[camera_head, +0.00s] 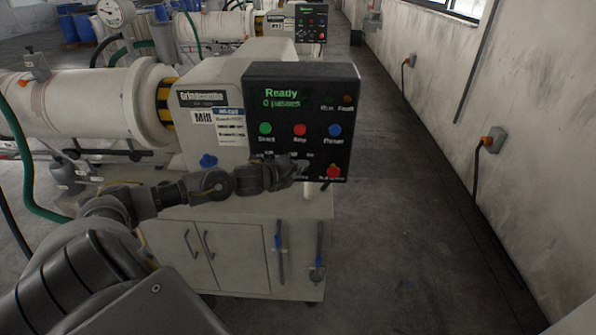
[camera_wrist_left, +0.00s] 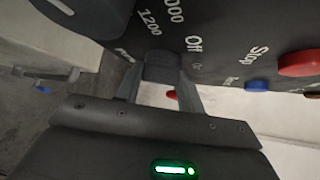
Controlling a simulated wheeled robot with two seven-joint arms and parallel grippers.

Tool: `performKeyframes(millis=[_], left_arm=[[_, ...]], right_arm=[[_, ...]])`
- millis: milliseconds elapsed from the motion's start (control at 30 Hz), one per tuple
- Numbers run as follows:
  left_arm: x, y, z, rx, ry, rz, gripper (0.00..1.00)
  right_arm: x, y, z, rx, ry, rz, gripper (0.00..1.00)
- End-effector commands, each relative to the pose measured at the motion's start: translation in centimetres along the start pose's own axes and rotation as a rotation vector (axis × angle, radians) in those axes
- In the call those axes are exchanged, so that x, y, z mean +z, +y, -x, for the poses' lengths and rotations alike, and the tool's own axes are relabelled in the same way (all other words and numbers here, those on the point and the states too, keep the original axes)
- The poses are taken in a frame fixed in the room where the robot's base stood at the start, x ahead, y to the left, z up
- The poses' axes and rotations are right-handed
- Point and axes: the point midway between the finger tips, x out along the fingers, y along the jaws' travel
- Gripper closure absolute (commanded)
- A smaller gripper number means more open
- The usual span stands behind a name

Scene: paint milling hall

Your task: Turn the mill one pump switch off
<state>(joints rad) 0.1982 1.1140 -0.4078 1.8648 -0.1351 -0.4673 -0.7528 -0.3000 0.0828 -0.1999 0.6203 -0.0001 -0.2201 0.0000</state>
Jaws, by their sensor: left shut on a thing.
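The mill's black control panel (camera_head: 338,118) faces me with a green display reading "Ready" and "0 passes". My left gripper (camera_head: 300,168) is at the lower part of the panel and hides the lower controls there. In the left wrist view, my left gripper (camera_wrist_left: 160,88) is shut on a dark knob, apparently the pump switch (camera_wrist_left: 162,64), beside the printed word "Off". The exact position of the switch cannot be told. My right gripper is not in view.
Green, red and blue buttons (camera_head: 300,130) sit above the gripper, and a red stop button (camera_head: 334,172) sits close to its right. The white mill barrel (camera_head: 80,108) is at left. The floor (camera_head: 405,200) to the right is clear.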

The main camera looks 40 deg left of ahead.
Motion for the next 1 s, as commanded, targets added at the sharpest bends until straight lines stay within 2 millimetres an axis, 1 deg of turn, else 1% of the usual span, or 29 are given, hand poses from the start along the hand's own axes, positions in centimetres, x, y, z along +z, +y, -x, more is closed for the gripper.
performKeyframes(millis=[167, 267, 600, 800, 1000], left_arm=[[-0.2, 0.6, -0.2, -0.043, 0.001, 0.043, 0.85], [-0.3, 0.9, -0.3, -0.086, 0.001, 0.086, 0.85], [-0.4, 1.4, -0.4, -0.301, 0.000, 0.303, 0.85], [-0.5, 1.4, -0.4, -0.435, -0.001, 0.437, 0.85], [-0.5, 1.4, -0.5, -0.555, 0.000, 0.558, 0.85]], right_arm=[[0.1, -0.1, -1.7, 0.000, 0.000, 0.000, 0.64], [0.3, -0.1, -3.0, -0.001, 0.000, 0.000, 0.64], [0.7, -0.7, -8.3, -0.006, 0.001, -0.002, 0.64], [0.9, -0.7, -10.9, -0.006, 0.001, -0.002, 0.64], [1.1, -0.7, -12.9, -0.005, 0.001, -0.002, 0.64]])
